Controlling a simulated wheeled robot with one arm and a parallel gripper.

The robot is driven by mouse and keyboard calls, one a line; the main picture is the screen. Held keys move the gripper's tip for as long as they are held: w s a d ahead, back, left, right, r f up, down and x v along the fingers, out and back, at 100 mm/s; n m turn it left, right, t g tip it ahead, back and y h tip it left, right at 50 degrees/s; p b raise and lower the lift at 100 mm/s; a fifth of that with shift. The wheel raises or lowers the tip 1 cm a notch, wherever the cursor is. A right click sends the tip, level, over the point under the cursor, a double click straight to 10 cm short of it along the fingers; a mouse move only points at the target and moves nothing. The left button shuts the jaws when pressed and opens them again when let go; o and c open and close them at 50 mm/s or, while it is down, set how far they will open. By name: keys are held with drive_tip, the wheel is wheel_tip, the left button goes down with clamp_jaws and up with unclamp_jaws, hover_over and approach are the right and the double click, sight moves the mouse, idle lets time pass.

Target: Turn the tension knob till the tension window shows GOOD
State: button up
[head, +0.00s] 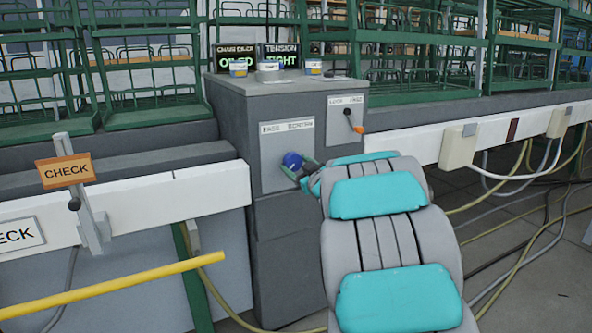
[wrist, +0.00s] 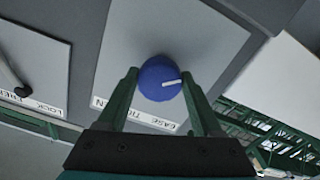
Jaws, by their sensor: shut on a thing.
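The blue tension knob (head: 292,160) sits on a pale plate on the front of the grey cabinet, below a label that seems to read EASE TENSION. My gripper (head: 300,168) reaches it from the right and is shut on it. In the wrist view the knob (wrist: 158,76) lies between my two green fingers, and its white pointer mark points right in the picture. The tension window (head: 281,57) on top of the cabinet shows green letters that look like TIGHT, partly hidden by a small tub.
A lever with an orange tip (head: 355,122) sits right of the knob under a LOCK/FREE label. A second window (head: 236,57) and several small tubs stand on the cabinet (head: 290,88). A CHECK sign (head: 65,171) and a yellow bar (head: 110,285) are at left. Cables lie on the floor at right.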

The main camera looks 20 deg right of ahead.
drive_tip(key=shift+r+n+b, duration=0.1)
drive_tip(key=shift+n+b, duration=0.75)
drive_tip(key=shift+n, duration=1.15)
drive_tip(key=o, duration=1.4)
drive_tip(key=shift+c, duration=0.2)
drive_tip(key=s, duration=0.7)
drive_tip(key=shift+s, duration=0.4)
